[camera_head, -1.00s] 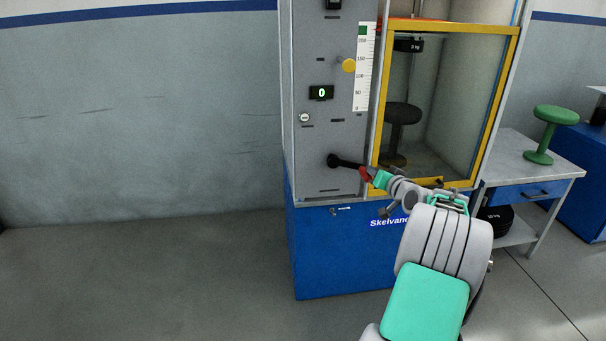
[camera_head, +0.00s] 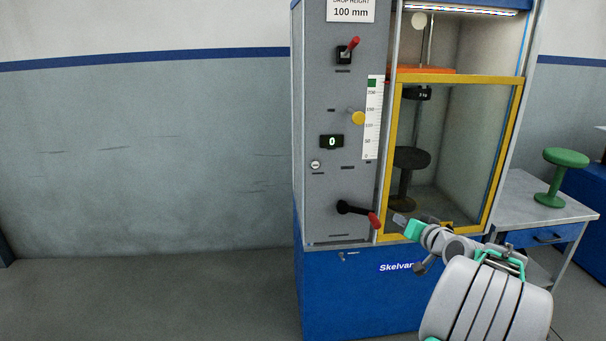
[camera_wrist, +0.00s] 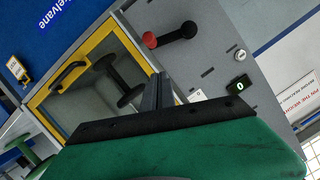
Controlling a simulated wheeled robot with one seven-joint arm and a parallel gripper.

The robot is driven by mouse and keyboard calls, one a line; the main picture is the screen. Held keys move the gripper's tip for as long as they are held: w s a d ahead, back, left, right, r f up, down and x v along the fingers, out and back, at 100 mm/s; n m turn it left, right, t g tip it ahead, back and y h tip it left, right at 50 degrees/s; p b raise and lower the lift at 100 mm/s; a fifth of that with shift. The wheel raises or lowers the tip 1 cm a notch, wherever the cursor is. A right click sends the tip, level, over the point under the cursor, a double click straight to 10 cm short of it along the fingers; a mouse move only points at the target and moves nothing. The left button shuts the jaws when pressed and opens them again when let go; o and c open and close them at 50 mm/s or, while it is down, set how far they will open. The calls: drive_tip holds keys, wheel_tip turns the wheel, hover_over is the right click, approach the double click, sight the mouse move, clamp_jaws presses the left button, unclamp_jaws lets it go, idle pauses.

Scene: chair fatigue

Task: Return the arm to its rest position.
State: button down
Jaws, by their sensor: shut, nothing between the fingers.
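My gripper (camera_head: 400,220) is at the lower right of the head view, in front of the test machine's yellow-framed door. Its fingers are together with nothing between them. In the wrist view the closed fingers (camera_wrist: 157,92) point up toward the machine front. A black lever with a red grip (camera_head: 374,220) is just left of the fingertips, and a small gap seems to separate them. The lever also shows in the wrist view (camera_wrist: 170,36), clear of the fingers. My arm extends from the lower right corner of the head view.
The machine has a grey panel (camera_head: 338,185), a blue base (camera_head: 345,290) and a yellow door frame (camera_head: 462,79). A black stool (camera_head: 410,160) stands behind the door. A side table (camera_head: 545,208) with a green stool (camera_head: 565,160) is to the right. The left floor is free.

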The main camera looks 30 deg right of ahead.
drive_tip(key=w+a+r+n+g+y+p, duration=0.1)
drive_tip(key=a+r+n+g+p, duration=0.2)
drive_tip(key=a, duration=0.6)
drive_tip(key=w+a+r+g+y+p, duration=0.1)
drive_tip(key=a+r+p, duration=0.3)
drive_tip(key=a, duration=0.5)
drive_tip(key=w+a+r+n+g+y+p, duration=0.15)
drive_tip(key=a+p, duration=0.35)
drive_tip(key=a, duration=0.5)
drive_tip(key=s+a+r+n+g+p, duration=0.1)
drive_tip(key=s+a+r+g+p, duration=0.1)
drive_tip(key=s+a+p, duration=0.3)
drive_tip(key=s+a+r+n+g+p, duration=0.2)
drive_tip(key=s+a+g+p, duration=0.2)
drive_tip(key=s+a, duration=0.7)
drive_tip(key=s, duration=0.3)
drive_tip(key=shift+s+r+p, duration=0.25)
drive_tip(key=shift+s+p, duration=0.05)
drive_tip(key=shift+p, duration=0.05)
